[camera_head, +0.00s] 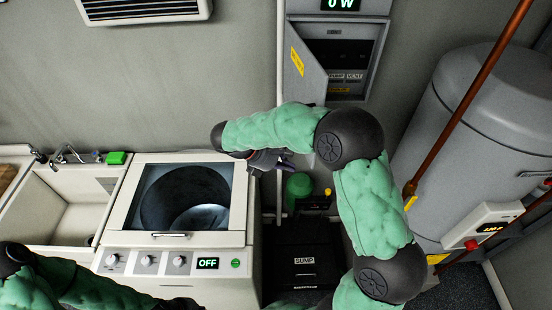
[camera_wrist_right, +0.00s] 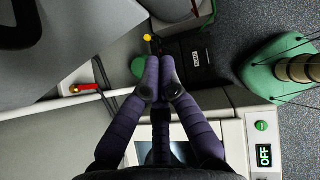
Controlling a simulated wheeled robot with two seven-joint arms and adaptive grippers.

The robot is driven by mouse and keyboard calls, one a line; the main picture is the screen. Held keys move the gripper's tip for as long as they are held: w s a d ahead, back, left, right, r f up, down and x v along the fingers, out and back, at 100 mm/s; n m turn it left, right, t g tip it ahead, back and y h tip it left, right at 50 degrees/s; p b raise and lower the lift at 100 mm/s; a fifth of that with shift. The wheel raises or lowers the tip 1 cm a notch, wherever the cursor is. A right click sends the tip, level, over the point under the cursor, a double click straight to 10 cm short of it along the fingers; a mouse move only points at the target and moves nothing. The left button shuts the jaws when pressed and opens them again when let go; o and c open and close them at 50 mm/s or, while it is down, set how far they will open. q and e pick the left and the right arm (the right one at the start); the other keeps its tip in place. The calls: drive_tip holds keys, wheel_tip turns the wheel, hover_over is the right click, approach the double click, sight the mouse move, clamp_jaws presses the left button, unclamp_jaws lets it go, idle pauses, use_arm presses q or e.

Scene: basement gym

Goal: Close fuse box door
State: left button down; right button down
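The fuse box (camera_head: 349,52) is on the wall at the top centre of the head view. Its grey door (camera_head: 304,72), with a yellow label, stands open, swung out to the left, and the inside shows switches and labels. My right gripper (camera_head: 286,160) is below and left of the door, apart from it and partly hidden by my green arm. In the right wrist view its purple fingers (camera_wrist_right: 159,72) meet at the tips, with nothing seen between them. My left arm enters at the bottom left; a dark end at the bottom edge may be its gripper, mostly cut off.
A washing machine (camera_head: 146,262) with an OFF display stands below, beside a sink (camera_head: 75,222). A grey tank (camera_head: 485,120) and copper pipe (camera_head: 470,100) stand at the right. The wall left of the door is clear.

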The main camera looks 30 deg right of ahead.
use_arm(q)
drive_tip(key=shift+r+p, duration=0.5)
drive_tip(key=shift+r, duration=0.05)
use_arm(e)
drive_tip(key=shift+s+d+f, duration=0.1)
drive_tip(key=shift+s+d, duration=0.1)
drive_tip(key=shift+d, duration=0.5)
drive_tip(key=shift+s+d+f, duration=0.1)
drive_tip(key=shift+s+d, duration=0.15)
drive_tip(key=shift+d, duration=0.5)
drive_tip(key=shift+s+d+f, duration=0.1)
drive_tip(key=shift+s+d, duration=0.1)
drive_tip(key=shift+d, duration=0.5)
drive_tip(key=shift+d+r, duration=0.1)
drive_tip(key=shift+d, duration=0.05)
